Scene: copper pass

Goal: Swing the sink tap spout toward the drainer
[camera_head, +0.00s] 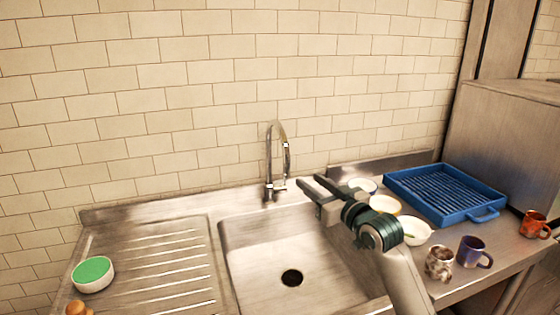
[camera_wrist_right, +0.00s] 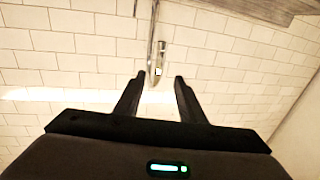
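The chrome sink tap (camera_head: 268,165) stands at the sink's back edge, its arched spout curving over to a tip slightly right of its upright. The grooved metal drainer (camera_head: 150,265) lies left of the sink basin (camera_head: 260,250). My right gripper (camera_head: 308,184) is open and empty, to the right of the tap's lower part. In the right wrist view, the spout (camera_wrist_right: 160,55) shows beyond and between the two spread fingertips (camera_wrist_right: 157,82); no contact is visible. My left gripper is not in view.
Right of the sink are several bowls (camera_head: 416,232), a blue ridged tray (camera_head: 440,190), a purple mug (camera_head: 474,252), a mottled mug (camera_head: 439,263) and an orange mug (camera_head: 534,224). A green-filled bowl (camera_head: 93,274) sits on the left. The tiled wall (camera_head: 180,100) is close behind the tap.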

